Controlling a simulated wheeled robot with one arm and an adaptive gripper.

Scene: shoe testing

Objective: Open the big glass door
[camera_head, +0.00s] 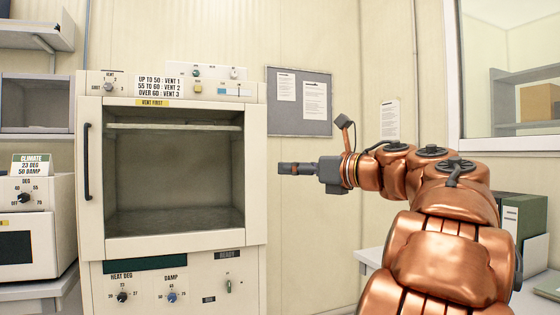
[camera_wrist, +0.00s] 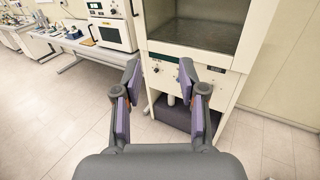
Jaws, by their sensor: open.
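The big glass door (camera_head: 174,170) is on the front of a cream cabinet and looks shut. It has a cream frame around a large pane, through which an empty chamber with a shelf shows. Its black vertical handle (camera_head: 87,161) is on the left side of the frame. In the wrist view the lower part of the door (camera_wrist: 200,32) shows at the top. My gripper (camera_head: 281,168) is to the right of the cabinet in the head view, apart from the door and handle. In the wrist view my gripper (camera_wrist: 160,70) is open, with nothing between its fingers.
A control panel (camera_head: 150,285) with dials is below the door. A smaller oven-like unit (camera_head: 28,235) stands on a bench at the left. A notice board (camera_head: 299,102) hangs on the back wall. The tiled floor (camera_wrist: 70,120) in front is clear.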

